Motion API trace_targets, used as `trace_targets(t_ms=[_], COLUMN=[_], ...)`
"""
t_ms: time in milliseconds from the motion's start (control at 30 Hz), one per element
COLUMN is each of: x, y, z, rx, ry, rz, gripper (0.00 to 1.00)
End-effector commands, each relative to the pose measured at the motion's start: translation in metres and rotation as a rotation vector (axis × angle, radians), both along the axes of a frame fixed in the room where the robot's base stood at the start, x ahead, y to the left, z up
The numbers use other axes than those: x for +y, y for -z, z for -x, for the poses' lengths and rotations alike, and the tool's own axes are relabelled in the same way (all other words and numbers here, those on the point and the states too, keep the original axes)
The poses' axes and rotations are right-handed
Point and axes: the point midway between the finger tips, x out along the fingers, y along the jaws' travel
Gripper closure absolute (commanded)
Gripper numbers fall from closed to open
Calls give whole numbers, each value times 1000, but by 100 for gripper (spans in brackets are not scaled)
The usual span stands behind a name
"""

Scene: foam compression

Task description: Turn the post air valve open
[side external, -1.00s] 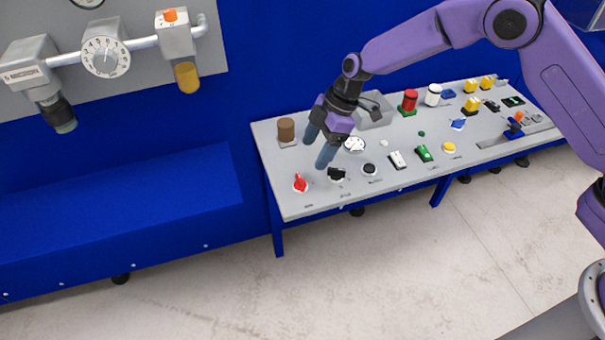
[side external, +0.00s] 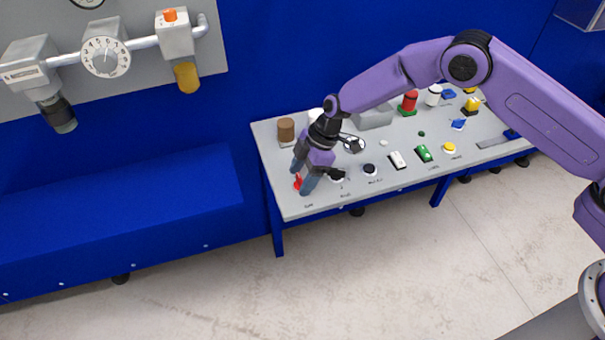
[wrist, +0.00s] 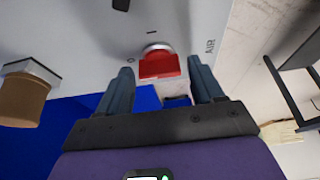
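The air valve is a red knob (side external: 298,182) on a pale round base at the left front corner of the grey console top. In the wrist view the red knob (wrist: 160,66) sits beside the printed label "AIR". My gripper (side external: 301,179) is open, one finger on each side of the red knob. In the wrist view the gripper (wrist: 162,73) shows gaps between both fingers and the knob; I see no contact. The fingers partly hide the knob in the side view.
A brown cylinder (side external: 286,130) stands behind my gripper on the console (side external: 290,207). A black switch (side external: 335,173) is close on the right, with several buttons beyond it. A blue bench (side external: 120,205) lies to the left, past a gap.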

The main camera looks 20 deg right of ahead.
Motion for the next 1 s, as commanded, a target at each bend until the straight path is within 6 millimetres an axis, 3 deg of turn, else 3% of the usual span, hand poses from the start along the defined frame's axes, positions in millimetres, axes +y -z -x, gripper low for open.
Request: trace_targets(t_ms=[33, 133, 567, 1000], x=[0, 0, 0, 0], y=[0, 0, -1, -1], z=[0, 0, 1, 3], rx=[0, 0, 2, 1], ry=[0, 0, 72, 430], rz=[0, 0, 1, 1], gripper=[52, 82, 82, 82])
